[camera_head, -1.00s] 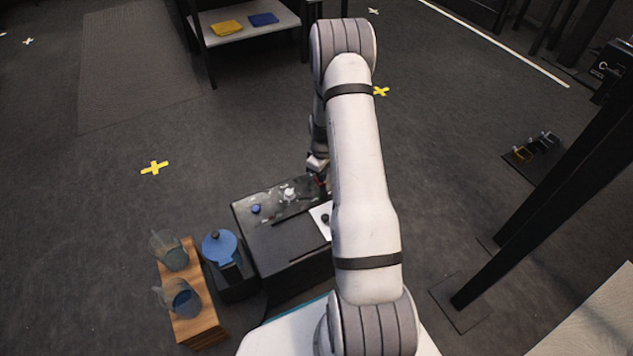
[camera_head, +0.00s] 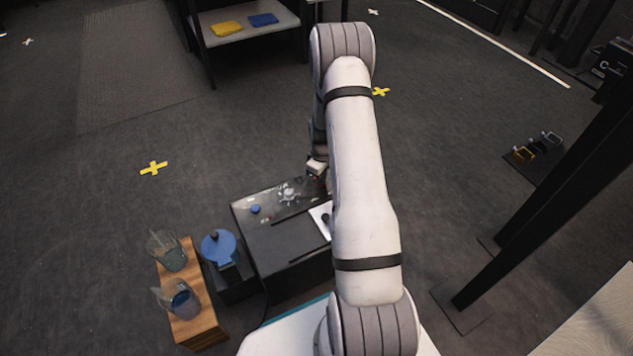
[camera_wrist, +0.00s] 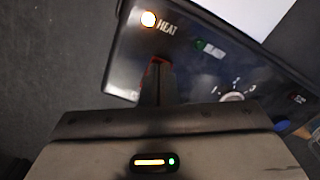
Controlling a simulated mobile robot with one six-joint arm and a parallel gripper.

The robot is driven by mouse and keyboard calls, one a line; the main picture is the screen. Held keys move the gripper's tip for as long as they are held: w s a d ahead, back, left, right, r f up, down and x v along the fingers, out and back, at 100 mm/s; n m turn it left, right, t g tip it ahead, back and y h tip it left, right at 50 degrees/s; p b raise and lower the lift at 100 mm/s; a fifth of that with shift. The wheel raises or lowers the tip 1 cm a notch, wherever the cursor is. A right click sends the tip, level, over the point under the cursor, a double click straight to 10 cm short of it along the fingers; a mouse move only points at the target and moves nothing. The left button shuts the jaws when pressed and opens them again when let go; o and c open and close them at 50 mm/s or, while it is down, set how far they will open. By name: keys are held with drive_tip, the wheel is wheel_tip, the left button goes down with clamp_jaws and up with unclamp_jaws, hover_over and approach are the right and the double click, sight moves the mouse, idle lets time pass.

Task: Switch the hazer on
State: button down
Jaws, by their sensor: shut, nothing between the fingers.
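The hazer is a black box (camera_head: 283,243) with a glossy control panel, left of my arm in the head view. In the wrist view, the panel (camera_wrist: 125,62) has a glowing amber lamp (camera_wrist: 148,19) marked HEAT, a dim green lamp (camera_wrist: 199,45) with a blurred label, and a pale numbered dial (camera_wrist: 232,97). A blue knob (camera_wrist: 283,125) also shows in the head view (camera_head: 255,209). My gripper (camera_wrist: 157,75) is shut and empty over the panel. A red-edged part, perhaps a switch (camera_wrist: 158,60), shows right at its fingertips, mostly hidden; I cannot tell whether they touch.
A white sheet (camera_head: 321,215) lies on the box. A blue-lidded container (camera_head: 219,246) and a wooden stand (camera_head: 197,324) with two clear jugs are at its left. A black post (camera_head: 540,190) stands at the right. Open floor lies behind the box.

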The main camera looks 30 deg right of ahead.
drive_tip(key=shift+r, duration=0.15)
wheel_tip(320, 180, up, 7)
drive_tip(key=p, duration=0.4)
drive_tip(key=shift+p, duration=0.3)
idle(0.3)
drive_tip(key=s+a+r+m+p, duration=0.1)
drive_tip(key=s+a+r+p, duration=0.3)
drive_tip(key=r, duration=0.9)
drive_tip(key=a+r+m+t+p, duration=0.15)
drive_tip(key=r+p, duration=0.45)
drive_tip(key=r, duration=0.6)
drive_tip(key=s+a+r+p, duration=0.3)
drive_tip(key=a+r+p, duration=0.15)
drive_tip(key=r, duration=0.85)
drive_tip(key=s+a+r+m+p, duration=0.2)
drive_tip(key=s+r+p, duration=0.6)
drive_tip(key=r, duration=0.5)
drive_tip(key=s+a+r+m+t+p, duration=0.1)
drive_tip(key=s+a+r+m+p, duration=0.1)
drive_tip(key=s+a+r+p, duration=0.3)
drive_tip(key=s+r+p, duration=0.3)
drive_tip(key=s+r, duration=0.3)
drive_tip(key=r, duration=0.2)
drive_tip(key=shift+a, duration=0.3)
